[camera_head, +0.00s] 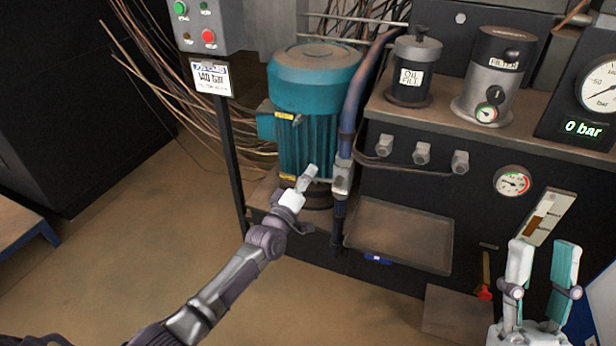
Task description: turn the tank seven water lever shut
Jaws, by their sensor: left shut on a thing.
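My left gripper (309,172) is shut at the grey valve fitting (341,177) on the dark blue hose, in front of the teal motor. It seems to hold a small lever there, mostly hidden by its fingers. No tank seven label is readable, so I cannot tell from markings whether this is the water lever. A yellow lever with a red end (485,290) is low on the black cabinet front, apart from both grippers. My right gripper (541,262) points up at the lower right. Its fingers are apart with nothing between them.
The teal motor (312,85) stands behind my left gripper. A drip tray (400,235) projects from the cabinet right of the hose. Pipe fittings (421,153) and a gauge (512,181) are above. Loose cables hang behind the switch-box post. The floor at the left front is clear.

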